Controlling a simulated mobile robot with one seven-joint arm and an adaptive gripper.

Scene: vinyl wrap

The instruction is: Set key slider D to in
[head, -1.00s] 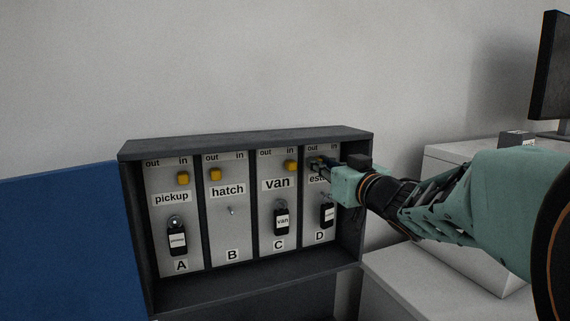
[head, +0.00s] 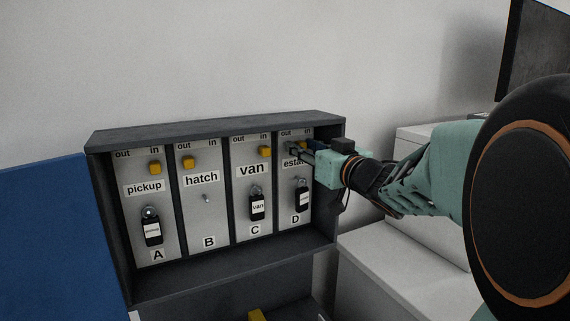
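The key cabinet (head: 215,130) has panels A to D, each with out and in marks at the top. Panel D (head: 290,222) is at the right, labelled estate, with a black key fob (head: 302,196) hanging on it. My gripper (head: 300,148) is at the top of panel D, over the slider there. Only a bit of yellow from slider D shows between the finger parts, so its exact position and whether the fingers grip it are unclear. The gripper partly covers the estate label and the in side.
Yellow sliders A (head: 154,167) and C (head: 265,152) sit toward in; slider B (head: 189,162) sits toward out. Panel B's hook (head: 207,198) is bare. A blue panel (head: 50,235) stands left; a white surface (head: 395,270) and a monitor (head: 530,50) are right.

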